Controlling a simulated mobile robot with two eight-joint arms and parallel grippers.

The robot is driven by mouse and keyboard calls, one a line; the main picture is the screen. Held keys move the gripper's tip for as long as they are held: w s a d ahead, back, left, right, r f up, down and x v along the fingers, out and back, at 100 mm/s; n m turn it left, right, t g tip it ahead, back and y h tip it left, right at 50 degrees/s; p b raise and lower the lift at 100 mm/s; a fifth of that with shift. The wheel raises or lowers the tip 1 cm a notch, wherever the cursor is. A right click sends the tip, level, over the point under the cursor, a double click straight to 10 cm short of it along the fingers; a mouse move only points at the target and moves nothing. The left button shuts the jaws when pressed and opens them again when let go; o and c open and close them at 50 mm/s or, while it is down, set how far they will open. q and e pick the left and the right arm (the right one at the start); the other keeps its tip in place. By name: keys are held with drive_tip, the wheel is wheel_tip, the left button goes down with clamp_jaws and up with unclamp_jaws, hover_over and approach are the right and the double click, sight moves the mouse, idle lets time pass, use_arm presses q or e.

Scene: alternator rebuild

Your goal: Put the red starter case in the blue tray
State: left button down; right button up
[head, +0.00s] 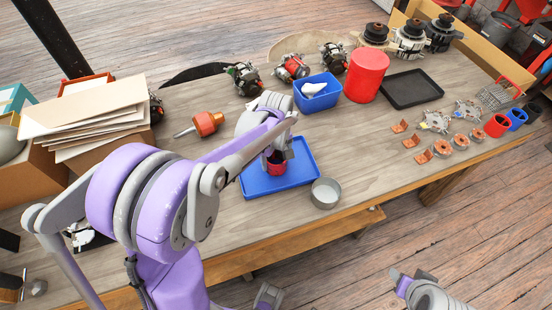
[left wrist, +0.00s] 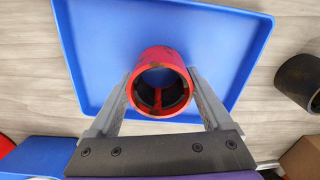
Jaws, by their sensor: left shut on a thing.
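The red starter case (head: 276,167) is a short hollow red cylinder. My left gripper (head: 278,156) is shut on it, with a finger on each side. It also shows in the left wrist view (left wrist: 162,58), its open dark end facing the camera. The blue tray (head: 258,186) is shallow and rectangular and lies on the table. The case is over the tray's floor, within its rim; I cannot tell whether it touches the floor. The left wrist view shows the tray (left wrist: 100,50) around the case. Part of my right arm shows at the lower right of the head view; its jaws are unclear.
A grey round cup (head: 325,193) stands just right of the tray. A blue bin (head: 318,98) and a red cylinder (head: 367,75) stand behind it. An orange-handled tool (head: 207,123) lies to the left. A black tray (head: 410,88) and several small parts are at the right.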

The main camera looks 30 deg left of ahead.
use_arm(q)
unclamp_jaws()
drive_tip(key=shift+f, duration=0.1)
drive_tip(key=shift+r, duration=0.4)
wheel_tip(320, 180, up, 10)
drive_tip(key=r+p, duration=0.1)
drive_tip(key=s+d+f+m+t, duration=0.2)
drive_tip(key=s+m, duration=0.3)
drive_tip(key=s, duration=0.3)
drive_tip(key=s+d+f+m+t, duration=0.3)
drive_tip(key=s+d+m, duration=0.2)
drive_tip(key=s, duration=0.3)
drive_tip(key=shift+s+f+m, duration=0.2)
drive_tip(key=shift+s+m, duration=0.1)
drive_tip(key=shift+m, duration=0.4)
